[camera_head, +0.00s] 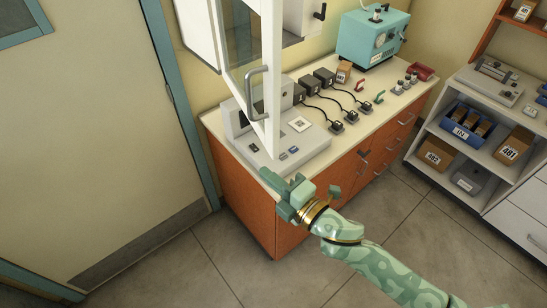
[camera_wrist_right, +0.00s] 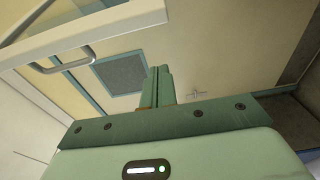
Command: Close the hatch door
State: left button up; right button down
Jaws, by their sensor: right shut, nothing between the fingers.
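The hatch door (camera_head: 271,75) is a white-framed glass panel. It stands open, swung out from the white wall cabinet (camera_head: 196,30) above the counter. Its grey bar handle (camera_head: 256,90) faces left. My right gripper (camera_head: 268,176) is shut and empty, below the door's lower corner at the counter's front left edge, apart from the handle. In the right wrist view the shut fingers (camera_wrist_right: 157,86) point up. The door's white frame (camera_wrist_right: 105,31) and its handle (camera_wrist_right: 65,62) show at upper left there. My left gripper is out of view.
Under the door, a grey device (camera_head: 307,144) sits on the orange-fronted counter (camera_head: 245,195). Black adapters with cables and a teal machine (camera_head: 372,38) stand further back. A shelf unit (camera_head: 470,152) with boxes is at right. The floor in front is clear.

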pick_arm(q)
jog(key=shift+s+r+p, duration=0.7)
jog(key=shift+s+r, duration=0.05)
pick_arm(e)
jog(key=w, duration=0.4)
jog(key=shift+w+d, duration=0.35)
